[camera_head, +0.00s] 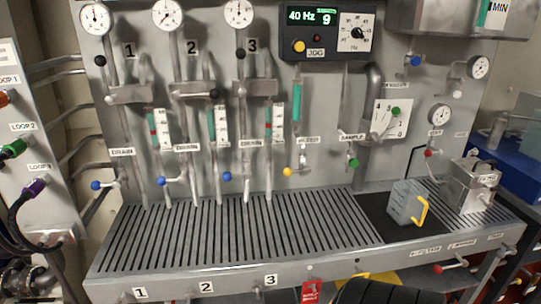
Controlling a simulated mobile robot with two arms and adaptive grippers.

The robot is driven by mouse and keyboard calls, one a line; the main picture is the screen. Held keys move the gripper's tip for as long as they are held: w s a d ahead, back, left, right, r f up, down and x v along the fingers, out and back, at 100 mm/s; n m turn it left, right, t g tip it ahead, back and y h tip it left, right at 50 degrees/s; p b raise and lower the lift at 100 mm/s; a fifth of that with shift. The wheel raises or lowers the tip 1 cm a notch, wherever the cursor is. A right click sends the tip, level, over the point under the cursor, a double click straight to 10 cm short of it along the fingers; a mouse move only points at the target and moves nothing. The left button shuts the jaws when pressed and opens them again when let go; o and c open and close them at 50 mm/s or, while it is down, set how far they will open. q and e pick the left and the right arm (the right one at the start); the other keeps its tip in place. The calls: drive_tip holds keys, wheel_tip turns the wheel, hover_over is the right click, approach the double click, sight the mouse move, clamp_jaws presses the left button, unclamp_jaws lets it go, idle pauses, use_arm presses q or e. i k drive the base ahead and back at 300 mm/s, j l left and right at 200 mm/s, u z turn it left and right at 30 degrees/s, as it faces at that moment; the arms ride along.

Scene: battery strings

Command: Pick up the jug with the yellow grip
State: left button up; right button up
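The jug (405,203) is a grey, box-like vessel with a yellow grip (422,210) on its right side. It stands upright on the black mat (375,222) at the right end of the slatted grey bench (110,250).
A metal box-like device (472,187) stands close to the right of the jug, with a thin black bent rod (412,160) behind. A wall panel with gauges, pipes and coloured valve knobs rises behind the bench. The slatted left part of the bench top is clear.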

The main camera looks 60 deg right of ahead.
sight(408, 204)
drive_tip(key=z, duration=2.85)
